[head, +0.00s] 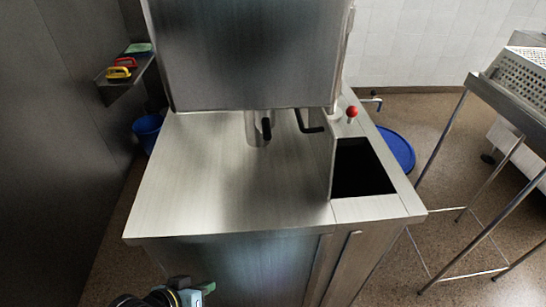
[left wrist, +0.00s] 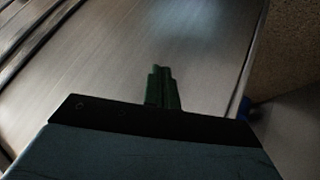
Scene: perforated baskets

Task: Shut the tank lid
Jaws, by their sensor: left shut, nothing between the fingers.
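A brushed steel unit (head: 220,190) fills the middle of the head view. A large steel panel or box (head: 245,50) stands upright over its back, its top cut off by the frame. I cannot tell for certain whether this is the tank lid. A dark rectangular opening (head: 362,168) lies uncovered at the top's right side. My left gripper (head: 207,288) is low in front of the unit's front edge, apart from the panel and opening. In the left wrist view its green fingers (left wrist: 161,75) are together and empty, with a steel surface beyond. My right gripper is not in view.
A red-knobbed lever (head: 352,112) and dark handles (head: 266,129) stand near the panel's lower edge. A steel rack (head: 465,95) with a perforated basket (head: 520,70) is at the right. A wall shelf (head: 126,78) is at the left. The steel top's left part is bare.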

